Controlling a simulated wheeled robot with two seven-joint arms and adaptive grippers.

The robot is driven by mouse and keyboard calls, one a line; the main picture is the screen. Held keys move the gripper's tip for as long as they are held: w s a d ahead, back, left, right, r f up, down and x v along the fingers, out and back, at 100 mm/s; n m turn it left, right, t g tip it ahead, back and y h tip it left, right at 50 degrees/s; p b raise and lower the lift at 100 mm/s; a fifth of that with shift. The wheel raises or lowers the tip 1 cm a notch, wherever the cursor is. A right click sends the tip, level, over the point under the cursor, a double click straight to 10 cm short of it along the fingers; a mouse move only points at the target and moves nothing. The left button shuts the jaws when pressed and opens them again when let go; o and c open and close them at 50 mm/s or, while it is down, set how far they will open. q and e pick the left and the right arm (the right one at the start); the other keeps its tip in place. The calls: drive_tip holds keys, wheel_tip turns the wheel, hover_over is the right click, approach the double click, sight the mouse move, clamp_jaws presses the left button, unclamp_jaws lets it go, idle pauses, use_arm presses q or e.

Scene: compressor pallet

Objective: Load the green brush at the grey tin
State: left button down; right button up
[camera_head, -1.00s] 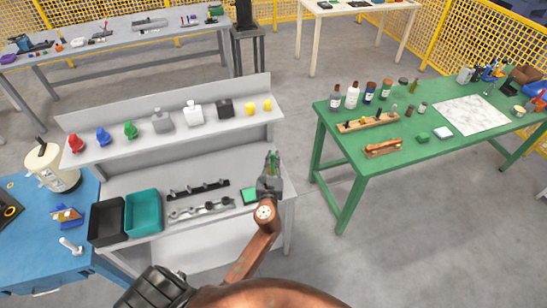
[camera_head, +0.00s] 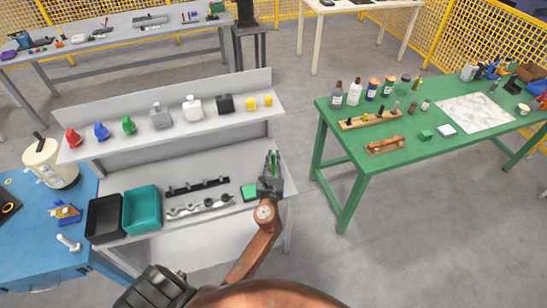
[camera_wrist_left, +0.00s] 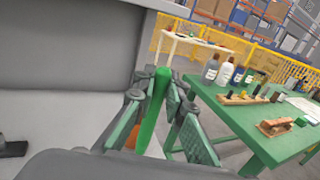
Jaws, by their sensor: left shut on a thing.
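My left gripper (camera_head: 273,168) is raised over the right end of the grey bench. It is shut on the green brush (camera_wrist_left: 157,100), which stands roughly upright between the fingers in the left wrist view; the gripper shows there too (camera_wrist_left: 155,112). An orange part shows low between the fingers; I cannot tell what it belongs to. A small grey container (camera_head: 467,72) stands at the back right of the green table, well away from the gripper. I cannot tell whether it is the grey tin. My right gripper is out of view.
The green table (camera_head: 345,160) bears bottles, a wooden rack (camera_head: 370,120) and a pale marbled sheet (camera_head: 475,112). The grey bench holds a black bin (camera_head: 104,217), a teal bin (camera_head: 141,210) and several shelf bottles. Open floor lies between the bench and table.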

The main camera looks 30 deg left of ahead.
use_arm(q)
drive_tip(key=shift+f+b, duration=0.4)
drive_tip(key=shift+f, duration=0.1)
idle(0.4)
drive_tip(key=shift+f, duration=0.2)
idle(1.0)
drive_tip(key=shift+s, duration=0.1)
wheel_tip(320, 180, up, 7)
drive_tip(key=p, duration=0.8)
drive_tip(key=shift+r, duration=0.2)
drive_tip(key=shift+f, duration=0.1)
idle(0.4)
